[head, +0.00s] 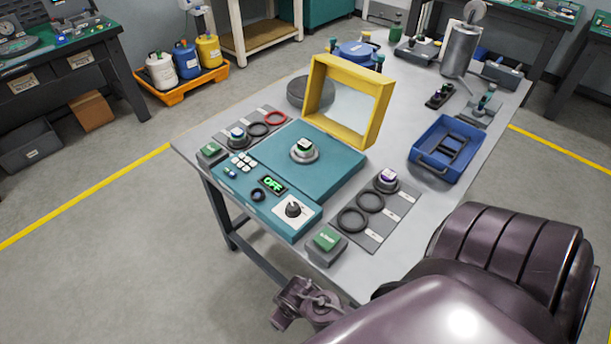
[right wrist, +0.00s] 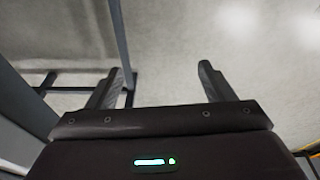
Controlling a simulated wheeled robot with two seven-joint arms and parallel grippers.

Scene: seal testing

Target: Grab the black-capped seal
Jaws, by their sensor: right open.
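Several small capped seals stand on the workbench in the head view. One with a purplish top (head: 387,179) is on the right grey mat, one with a green top (head: 304,148) is on the teal tester, and one with a blue-marked top (head: 237,134) is on the left mat. I cannot make out a cap that is plainly black. In the right wrist view my right gripper (right wrist: 163,75) is open and empty, its fingers wide apart over the floor. It is away from the seals. My left gripper is not in view.
Black rings (head: 370,202) lie on the right mat, a red ring (head: 275,117) on the left. A blue tray (head: 430,165) stands at the right.

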